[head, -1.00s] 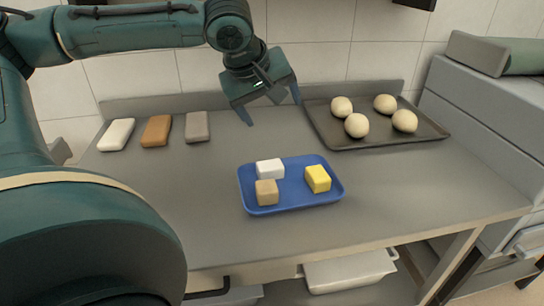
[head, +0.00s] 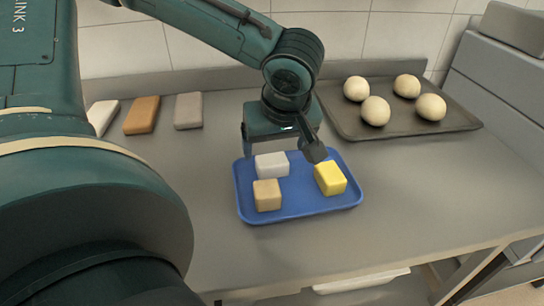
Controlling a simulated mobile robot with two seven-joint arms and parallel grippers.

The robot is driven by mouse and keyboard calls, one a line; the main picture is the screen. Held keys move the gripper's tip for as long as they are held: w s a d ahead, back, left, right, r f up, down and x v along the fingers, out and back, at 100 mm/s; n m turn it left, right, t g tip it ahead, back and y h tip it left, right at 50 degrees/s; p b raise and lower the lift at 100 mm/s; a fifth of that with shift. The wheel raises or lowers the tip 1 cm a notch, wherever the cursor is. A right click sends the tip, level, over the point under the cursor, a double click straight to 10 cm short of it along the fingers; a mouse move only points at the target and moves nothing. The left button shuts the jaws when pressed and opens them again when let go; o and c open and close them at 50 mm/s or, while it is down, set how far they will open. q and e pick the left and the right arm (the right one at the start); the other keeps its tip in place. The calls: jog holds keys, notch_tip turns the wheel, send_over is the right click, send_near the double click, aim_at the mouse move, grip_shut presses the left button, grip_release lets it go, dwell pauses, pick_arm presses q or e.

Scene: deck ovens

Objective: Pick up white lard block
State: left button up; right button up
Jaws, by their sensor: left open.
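The white lard block (head: 272,165) lies on the blue tray (head: 300,207), near its back left. A tan block (head: 267,195) lies in front of it and a yellow block (head: 330,178) to its right, on the same tray. My left gripper (head: 281,157) is open and empty, pointing down over the back of the tray. Its fingers are spread to either side, one left of the white block and one near the yellow block. I cannot tell its exact height above the block. My right gripper is not in view.
A dark baking tray (head: 348,127) with several dough balls stands at the back right. White (head: 102,116), brown (head: 142,115) and grey (head: 188,110) bars lie at the back left. The steel counter (head: 420,190) is clear right of the blue tray.

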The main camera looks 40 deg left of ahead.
aim_at(272, 159)
pick_arm(q)
jog(key=shift+x, duration=3)
jog(key=shift+a, duration=0.15)
jog(key=shift+c, duration=0.4)
jog(key=c, duration=1)
jog(key=shift+r, duration=0.15)
